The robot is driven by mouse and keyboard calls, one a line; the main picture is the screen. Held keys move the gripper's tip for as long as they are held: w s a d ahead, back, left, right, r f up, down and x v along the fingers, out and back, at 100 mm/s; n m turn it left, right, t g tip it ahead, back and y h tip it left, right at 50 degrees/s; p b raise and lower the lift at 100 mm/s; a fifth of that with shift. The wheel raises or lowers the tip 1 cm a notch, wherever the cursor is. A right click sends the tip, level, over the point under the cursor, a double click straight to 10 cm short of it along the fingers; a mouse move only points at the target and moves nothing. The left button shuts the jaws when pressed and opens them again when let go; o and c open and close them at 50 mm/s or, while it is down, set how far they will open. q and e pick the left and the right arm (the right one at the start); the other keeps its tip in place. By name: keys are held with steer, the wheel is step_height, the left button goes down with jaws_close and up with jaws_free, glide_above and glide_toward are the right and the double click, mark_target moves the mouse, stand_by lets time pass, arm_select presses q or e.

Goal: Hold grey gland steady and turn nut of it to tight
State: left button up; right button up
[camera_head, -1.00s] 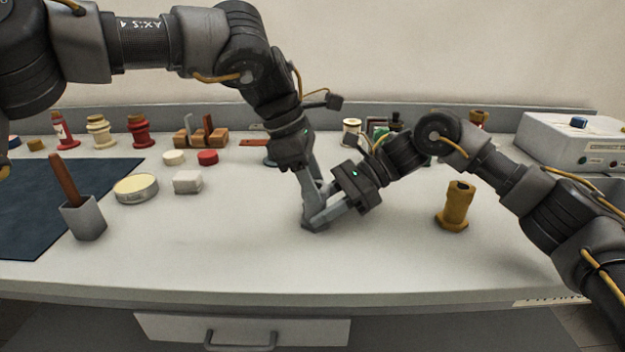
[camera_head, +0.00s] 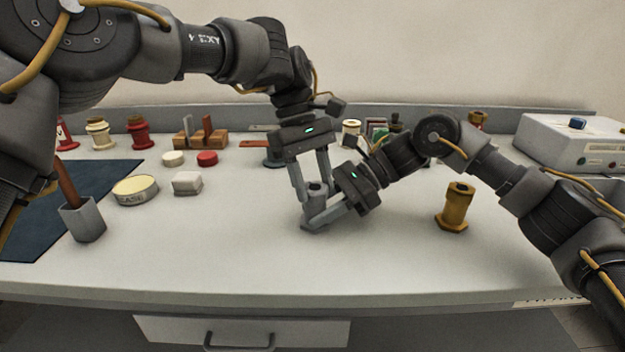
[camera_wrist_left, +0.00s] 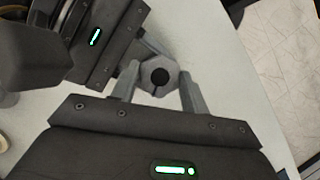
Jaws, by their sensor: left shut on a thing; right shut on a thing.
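The grey gland (camera_head: 313,217) stands upright near the middle of the table. Its nut (camera_head: 316,187) is at the top, and the left wrist view shows it from above as a grey hexagon with a dark round hole (camera_wrist_left: 160,77). My left gripper (camera_head: 313,197) comes down from above, and its two fingers are shut on the nut from opposite sides. My right gripper (camera_head: 310,222) comes in from the right, low, and is shut on the gland's body below the nut. The fingers hide much of the body.
A brass gland (camera_head: 456,207) stands alone to the right. A grey cup with a brush (camera_head: 83,219), a round tin (camera_head: 135,190) and a white block (camera_head: 187,183) are at left. A white instrument box (camera_head: 562,143) is at back right. The table front is clear.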

arm_select(q)
steer(key=shift+m, duration=0.4)
steer(key=o, duration=1)
